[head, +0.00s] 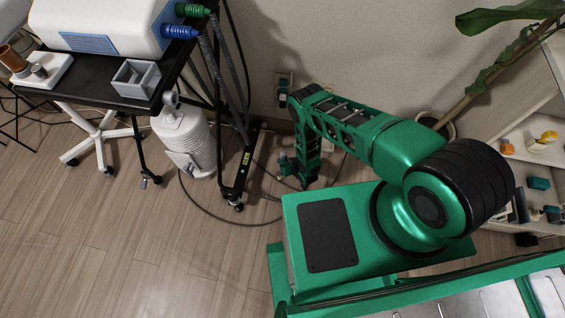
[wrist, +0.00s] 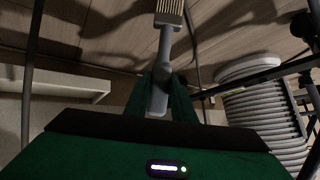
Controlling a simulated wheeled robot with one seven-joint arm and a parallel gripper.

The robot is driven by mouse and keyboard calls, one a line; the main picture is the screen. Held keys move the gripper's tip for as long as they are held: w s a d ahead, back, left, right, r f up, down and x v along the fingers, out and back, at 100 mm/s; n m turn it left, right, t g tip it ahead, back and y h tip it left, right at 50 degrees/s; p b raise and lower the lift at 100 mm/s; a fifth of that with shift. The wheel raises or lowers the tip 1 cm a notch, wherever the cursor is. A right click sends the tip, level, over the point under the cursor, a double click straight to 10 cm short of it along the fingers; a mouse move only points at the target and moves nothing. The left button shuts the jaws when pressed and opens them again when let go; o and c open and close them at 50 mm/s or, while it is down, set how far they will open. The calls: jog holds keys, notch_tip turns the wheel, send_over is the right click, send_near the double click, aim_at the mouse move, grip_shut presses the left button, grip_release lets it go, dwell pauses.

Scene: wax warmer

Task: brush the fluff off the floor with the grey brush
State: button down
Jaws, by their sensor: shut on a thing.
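The grey brush (wrist: 164,50) is in the wrist view, with its pale bristles (wrist: 170,12) at the top edge of the picture. My gripper (wrist: 164,85) is shut on the brush's grey handle. In the head view my gripper (head: 303,182) is low beside the wall, close to the floor (head: 90,240). The brush cannot be made out clearly there. I cannot tell whether the bristles touch the floor. I cannot make out any fluff in either view.
A black trolley (head: 110,90) stands to the left, with a white ribbed canister (head: 185,140) beside it. Cables (head: 225,217) lie on the floor near my gripper. A wall outlet (head: 283,80) is behind. A shelf (head: 535,150) and plant pot (head: 440,125) are right. Front-left floor is clear.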

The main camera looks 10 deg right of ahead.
aim_at(284, 154)
jog(key=shift+r, duration=3.5)
jog(key=shift+w, duration=0.1)
